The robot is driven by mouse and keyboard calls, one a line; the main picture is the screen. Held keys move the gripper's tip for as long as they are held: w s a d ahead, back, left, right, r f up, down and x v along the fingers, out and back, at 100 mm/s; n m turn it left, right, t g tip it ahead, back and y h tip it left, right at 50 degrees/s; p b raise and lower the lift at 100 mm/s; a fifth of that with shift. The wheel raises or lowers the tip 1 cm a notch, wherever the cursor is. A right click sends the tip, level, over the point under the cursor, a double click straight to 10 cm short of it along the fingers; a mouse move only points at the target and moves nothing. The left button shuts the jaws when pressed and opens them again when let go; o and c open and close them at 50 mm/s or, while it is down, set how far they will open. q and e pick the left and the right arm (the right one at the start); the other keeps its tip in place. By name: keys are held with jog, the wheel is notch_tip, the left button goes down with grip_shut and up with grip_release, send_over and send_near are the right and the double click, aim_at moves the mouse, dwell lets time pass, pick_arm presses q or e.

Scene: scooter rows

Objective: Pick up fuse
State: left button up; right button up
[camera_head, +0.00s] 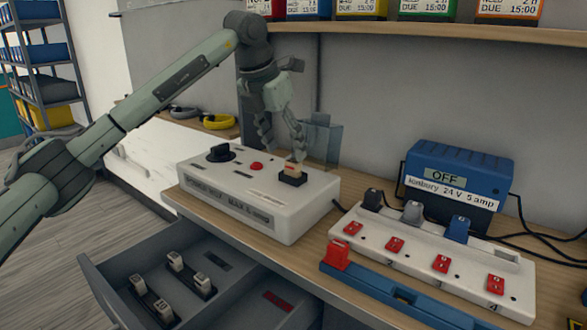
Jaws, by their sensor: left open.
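Other pale fuse-like pieces (176,262) stand in black holders in the open drawer (95,275) at the lower left. My right gripper is not in view.
The power box also bears a black knob (221,153) and a red button (256,166). At right are a blue supply (455,185) reading OFF, a white strip (430,255) with red switches, and a blue bar (400,298). A shelf (450,34) runs above.

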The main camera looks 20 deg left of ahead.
aim_at(292, 162)
pick_arm(q)
jog(key=x, duration=0.4)
jog(key=shift+d, duration=0.25)
jog(key=c, duration=1.2)
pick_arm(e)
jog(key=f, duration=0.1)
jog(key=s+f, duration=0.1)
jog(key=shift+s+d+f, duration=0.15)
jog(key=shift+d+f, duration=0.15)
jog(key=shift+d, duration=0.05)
pick_arm(q)
jog(key=shift+r, duration=0.1)
jog(key=shift+c, duration=0.2)
